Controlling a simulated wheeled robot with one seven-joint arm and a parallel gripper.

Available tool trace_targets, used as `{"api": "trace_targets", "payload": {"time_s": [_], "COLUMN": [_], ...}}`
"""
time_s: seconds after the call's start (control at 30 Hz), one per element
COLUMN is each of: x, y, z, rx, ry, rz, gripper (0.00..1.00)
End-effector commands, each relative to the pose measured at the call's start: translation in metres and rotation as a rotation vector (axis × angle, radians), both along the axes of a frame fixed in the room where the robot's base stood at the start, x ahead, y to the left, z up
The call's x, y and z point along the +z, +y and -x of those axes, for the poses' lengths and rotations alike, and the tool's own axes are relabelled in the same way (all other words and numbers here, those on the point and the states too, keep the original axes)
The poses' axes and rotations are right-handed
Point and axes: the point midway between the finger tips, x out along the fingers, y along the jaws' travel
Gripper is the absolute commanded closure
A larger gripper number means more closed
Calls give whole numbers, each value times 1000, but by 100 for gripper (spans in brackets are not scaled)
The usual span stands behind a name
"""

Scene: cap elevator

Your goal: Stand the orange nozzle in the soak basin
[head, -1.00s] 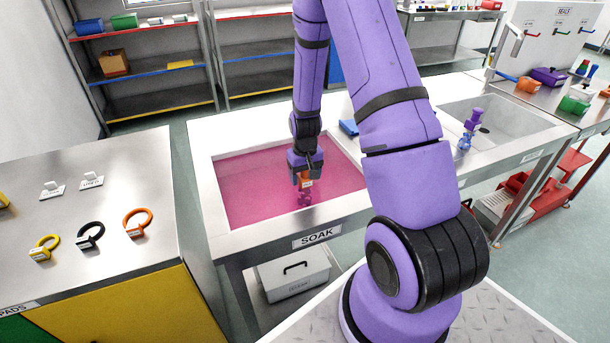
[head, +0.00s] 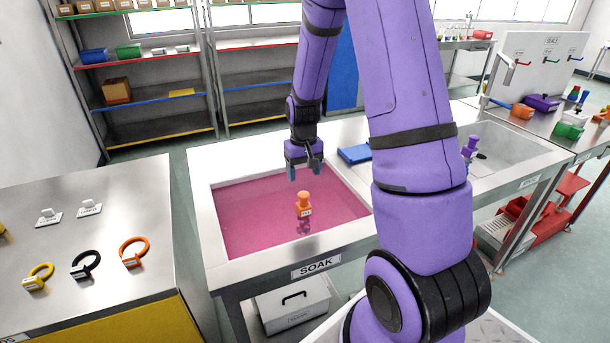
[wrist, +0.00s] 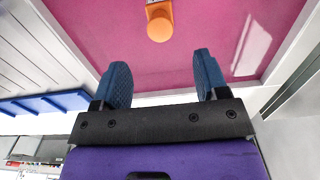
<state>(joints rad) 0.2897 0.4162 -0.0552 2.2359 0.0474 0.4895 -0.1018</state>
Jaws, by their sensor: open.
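The orange nozzle (head: 304,203) stands upright in the pink liquid of the soak basin (head: 240,238), near the basin's middle, with a small white label on its side. It also shows at the top of the wrist view (wrist: 159,24), apart from the fingers. My gripper (head: 304,174) is open and empty, above and behind the nozzle in the head view. Its two blue fingertips (wrist: 162,80) are spread wide in the wrist view with nothing between them. The nozzle's foot is partly hidden by the liquid and its reflection.
A blue tray (head: 354,154) lies on the bench right of the basin. A sink (head: 510,140) with a purple bottle (head: 470,147) by its edge is farther right. Yellow, black and orange rings (head: 133,252) lie on the left table. The basin's left side is clear.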

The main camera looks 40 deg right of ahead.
Motion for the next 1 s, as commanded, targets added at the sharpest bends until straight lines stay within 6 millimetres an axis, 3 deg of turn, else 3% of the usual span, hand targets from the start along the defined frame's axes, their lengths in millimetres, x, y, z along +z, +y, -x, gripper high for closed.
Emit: {"api": "trace_targets", "payload": {"time_s": [0.17,0.47,0.7,1.0], "x": [31,129,194,250], "y": [12,58,93,129], "z": [3,34,79,149], "rx": [18,86,140,208], "ry": [-31,-141,-231,-343], "rz": [6,23,35,49], "gripper": [33,33,33,33]}}
